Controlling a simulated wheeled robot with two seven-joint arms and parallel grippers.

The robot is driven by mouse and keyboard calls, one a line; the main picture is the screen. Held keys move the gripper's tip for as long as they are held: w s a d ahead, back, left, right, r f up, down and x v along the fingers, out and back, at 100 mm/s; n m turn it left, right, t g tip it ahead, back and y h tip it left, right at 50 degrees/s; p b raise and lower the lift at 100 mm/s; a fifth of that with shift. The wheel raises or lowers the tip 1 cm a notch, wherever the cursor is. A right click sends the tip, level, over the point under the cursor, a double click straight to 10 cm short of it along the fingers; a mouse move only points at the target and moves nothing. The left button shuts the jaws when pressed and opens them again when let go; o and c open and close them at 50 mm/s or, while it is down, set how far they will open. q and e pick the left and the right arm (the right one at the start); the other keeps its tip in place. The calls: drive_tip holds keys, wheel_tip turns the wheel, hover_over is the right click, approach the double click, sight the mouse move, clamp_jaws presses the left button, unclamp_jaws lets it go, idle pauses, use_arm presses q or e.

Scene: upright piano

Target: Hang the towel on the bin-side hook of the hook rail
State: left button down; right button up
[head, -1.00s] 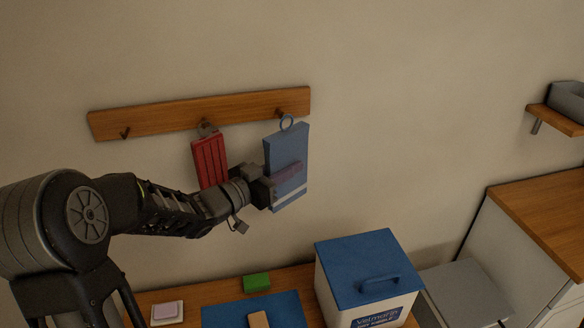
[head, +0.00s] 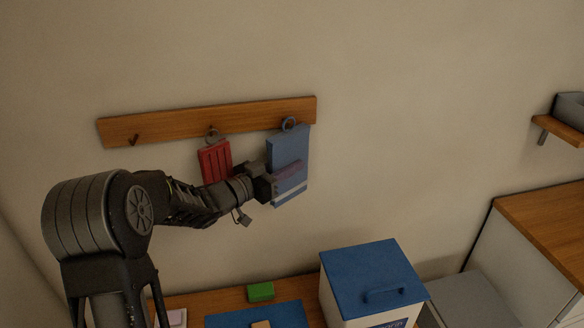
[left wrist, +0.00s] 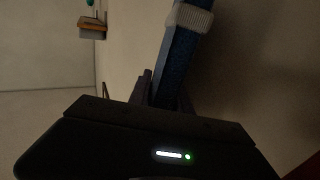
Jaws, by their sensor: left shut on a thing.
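The wooden hook rail (head: 170,123) is on the wall, with a bare hook (head: 133,140) at its left end. The blue towel (head: 288,149), with a pale stripe near its lower edge, hangs upright below the rail's right end, the end nearer the bin. Its grey ring (head: 288,124) overlaps the right hook's place; I cannot tell whether it is around the hook. My left gripper (head: 270,184) is shut on the towel's lower part. The left wrist view shows the towel (left wrist: 178,58) edge-on between the fingers (left wrist: 163,92). My right gripper is out of view.
A red item (head: 215,161) hangs by a ring from the middle hook, just left of the towel. Below stand a white bin with a blue lid (head: 368,270), a green block (head: 261,291) and a blue mat (head: 245,316). The wall right of the towel is clear.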

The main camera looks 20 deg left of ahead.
use_arm(q)
drive_tip(key=shift+a+f, duration=0.25)
drive_tip(key=shift+f, duration=0.3)
drive_tip(key=shift+b, duration=0.3)
drive_tip(key=shift+a, duration=0.15)
drive_tip(key=shift+w+f, duration=0.1)
drive_tip(key=shift+w, duration=0.05)
